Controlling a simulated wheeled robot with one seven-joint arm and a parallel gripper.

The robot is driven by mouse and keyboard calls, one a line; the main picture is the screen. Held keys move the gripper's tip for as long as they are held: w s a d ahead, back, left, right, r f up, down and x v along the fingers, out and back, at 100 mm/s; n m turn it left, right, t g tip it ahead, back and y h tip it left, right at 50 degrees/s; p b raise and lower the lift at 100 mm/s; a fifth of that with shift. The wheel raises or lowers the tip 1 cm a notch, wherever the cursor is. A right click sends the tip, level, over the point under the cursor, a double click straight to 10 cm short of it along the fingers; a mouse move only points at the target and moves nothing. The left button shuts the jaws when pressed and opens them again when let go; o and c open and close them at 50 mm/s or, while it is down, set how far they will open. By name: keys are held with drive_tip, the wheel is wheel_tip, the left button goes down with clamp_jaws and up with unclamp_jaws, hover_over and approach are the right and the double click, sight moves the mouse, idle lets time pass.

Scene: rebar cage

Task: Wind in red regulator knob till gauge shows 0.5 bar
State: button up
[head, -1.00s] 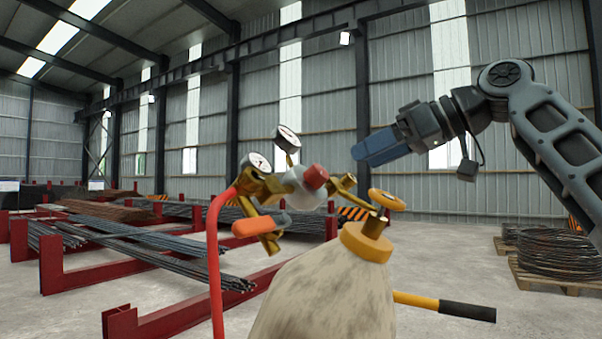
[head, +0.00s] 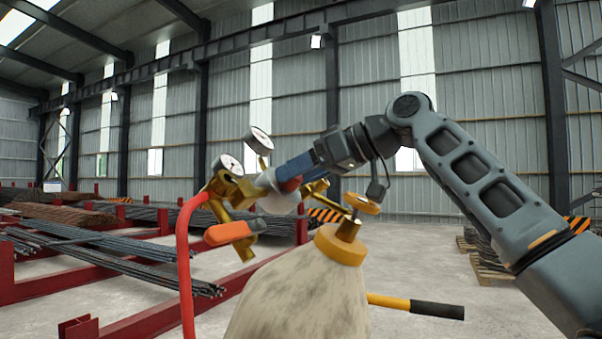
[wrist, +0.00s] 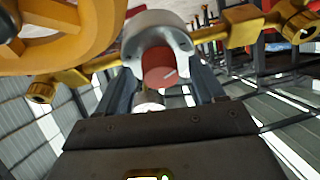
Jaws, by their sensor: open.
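The red regulator knob (head: 290,185) sits on the pale regulator body (head: 277,203), partly hidden by my fingers in the head view. In the wrist view the knob (wrist: 160,66) shows as a red cylinder with a light line on its face, in front of the grey body. My gripper (head: 284,172) is open, its two blue fingers on either side of the knob. In the wrist view the gripper (wrist: 162,80) shows gaps beside the knob. Two white-faced gauges, one left (head: 229,165) and one higher (head: 260,140), are too small to read.
A yellow handwheel (head: 361,203) tops the gas bottle (head: 300,290) and lies close to my gripper, filling the upper left wrist view (wrist: 65,38). An orange-handled part (head: 228,234) and a red hose (head: 185,265) hang at left. A yellow-and-black handle (head: 415,305) sticks out right.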

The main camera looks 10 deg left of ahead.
drive_tip(key=shift+c, duration=0.3)
drive_tip(key=c, duration=1)
